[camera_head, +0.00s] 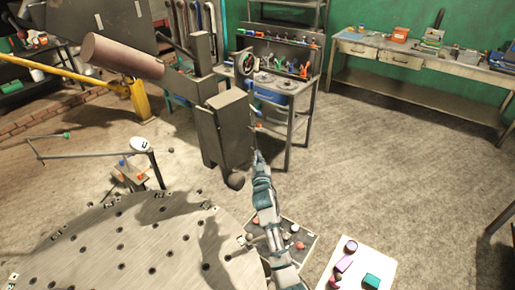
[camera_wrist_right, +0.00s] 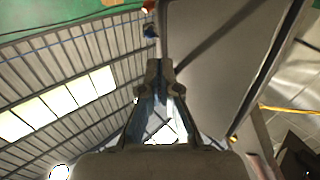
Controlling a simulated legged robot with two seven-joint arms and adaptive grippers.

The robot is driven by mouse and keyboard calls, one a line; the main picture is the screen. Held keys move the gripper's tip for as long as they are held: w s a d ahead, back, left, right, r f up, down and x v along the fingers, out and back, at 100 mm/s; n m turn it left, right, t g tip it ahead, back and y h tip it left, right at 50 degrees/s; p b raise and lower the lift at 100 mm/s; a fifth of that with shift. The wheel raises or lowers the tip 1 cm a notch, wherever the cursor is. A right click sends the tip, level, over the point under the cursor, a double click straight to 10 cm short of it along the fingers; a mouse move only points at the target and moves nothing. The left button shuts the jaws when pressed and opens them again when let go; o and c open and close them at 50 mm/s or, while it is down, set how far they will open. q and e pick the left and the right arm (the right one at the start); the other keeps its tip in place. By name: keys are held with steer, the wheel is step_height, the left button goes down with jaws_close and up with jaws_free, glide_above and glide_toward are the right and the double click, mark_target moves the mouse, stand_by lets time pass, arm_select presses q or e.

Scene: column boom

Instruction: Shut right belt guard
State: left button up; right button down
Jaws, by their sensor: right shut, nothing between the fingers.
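A dark grey upright machine housing (camera_head: 209,125) stands in the middle of the head view. The grey panel on its right side (camera_head: 233,128) looks like the right belt guard; how far open it stands I cannot tell. My right gripper (camera_head: 258,156) is at the panel's right edge, with its fingers together and empty. In the right wrist view my gripper (camera_wrist_right: 160,70) points at the edge of a large flat grey panel (camera_wrist_right: 210,55), which fills the upper right. Whether the fingers touch it is unclear. My left gripper is out of view.
A perforated round metal table (camera_head: 130,245) fills the lower left. A tray of small parts (camera_head: 300,240) and a white board (camera_head: 360,265) lie low at the right. Open floor (camera_head: 390,160) spreads to the right.

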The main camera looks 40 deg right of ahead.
mark_target(255, 142)
steer(key=w, duration=0.2)
steer(key=w+d+r, duration=0.1)
steer(key=shift+w, duration=0.25)
steer(key=w+d+n+t+y+p, duration=0.1)
steer(key=w+d+p, duration=0.1)
steer(key=shift+w+r+y+p, duration=0.2)
steer(key=shift+y+p, duration=0.1)
steer(key=shift+p, duration=0.1)
steer(key=shift+w+d+f+b, duration=0.1)
steer(key=shift+w+f+b, duration=0.05)
steer(key=shift+w+b, duration=0.35)
steer(key=shift+w+d+f+b, duration=0.1)
steer(key=shift+w+f+b, duration=0.05)
steer(key=shift+w+b, duration=0.35)
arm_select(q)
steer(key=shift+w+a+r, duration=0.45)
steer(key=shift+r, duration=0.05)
arm_select(e)
steer(key=shift+r, duration=0.15)
steer(key=shift+d, duration=0.1)
